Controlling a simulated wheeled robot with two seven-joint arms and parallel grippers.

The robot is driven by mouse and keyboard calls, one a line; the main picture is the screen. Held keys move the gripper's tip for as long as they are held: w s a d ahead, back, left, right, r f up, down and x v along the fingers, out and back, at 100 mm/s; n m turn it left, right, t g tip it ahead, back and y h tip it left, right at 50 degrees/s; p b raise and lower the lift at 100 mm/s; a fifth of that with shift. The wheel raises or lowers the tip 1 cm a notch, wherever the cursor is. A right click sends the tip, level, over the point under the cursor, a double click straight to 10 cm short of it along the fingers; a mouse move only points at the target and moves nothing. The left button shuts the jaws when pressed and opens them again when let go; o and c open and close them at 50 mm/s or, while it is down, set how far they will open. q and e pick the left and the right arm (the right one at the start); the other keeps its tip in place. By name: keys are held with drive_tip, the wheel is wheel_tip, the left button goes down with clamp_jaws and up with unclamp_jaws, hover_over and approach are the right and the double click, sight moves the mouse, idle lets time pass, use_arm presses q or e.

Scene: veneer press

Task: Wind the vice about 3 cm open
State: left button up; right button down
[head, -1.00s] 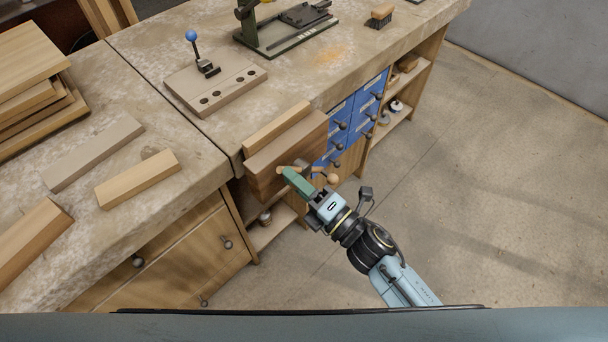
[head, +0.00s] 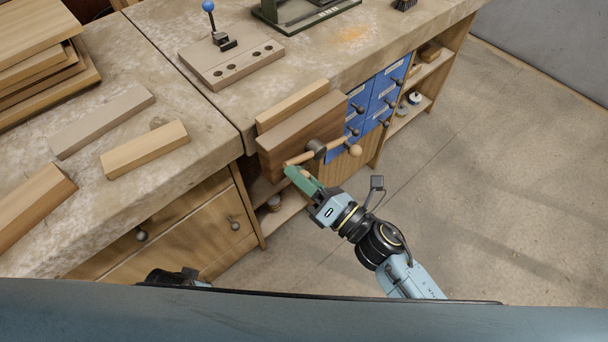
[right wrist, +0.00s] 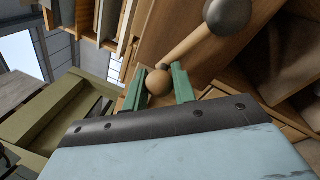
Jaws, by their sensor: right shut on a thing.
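The wooden vice (head: 300,129) is on the front edge of the bench in the head view. A wooden strip (head: 291,104) lies behind its broad front jaw. Its wooden bar handle (head: 335,148) runs through a dark round hub (head: 316,149), with a ball knob at the right end. My right gripper (head: 290,171) is at the left end of the handle. In the right wrist view its green fingers (right wrist: 159,87) stand on either side of the handle's ball end (right wrist: 158,82), shut on it. The handle runs from there up to the dark hub (right wrist: 228,14). My left gripper's fingers do not show.
Blue drawers (head: 378,98) with round knobs are right of the vice. Loose boards (head: 144,148) lie on the bench at left. A drilled wooden block (head: 231,66) with a blue-knobbed lever stands behind the vice. The floor at right is clear.

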drive_tip(key=shift+w+a+r, duration=0.1)
drive_tip(key=shift+w+a, duration=0.05)
drive_tip(key=shift+a, duration=0.1)
drive_tip(key=c, duration=1.2)
unclamp_jaws()
drive_tip(key=shift+o, duration=0.2)
drive_tip(key=shift+s+d+f, duration=0.2)
drive_tip(key=shift+s+d, duration=0.1)
drive_tip(key=v, duration=1.3)
drive_tip(key=shift+r+p, duration=0.25)
drive_tip(key=shift+p, duration=0.1)
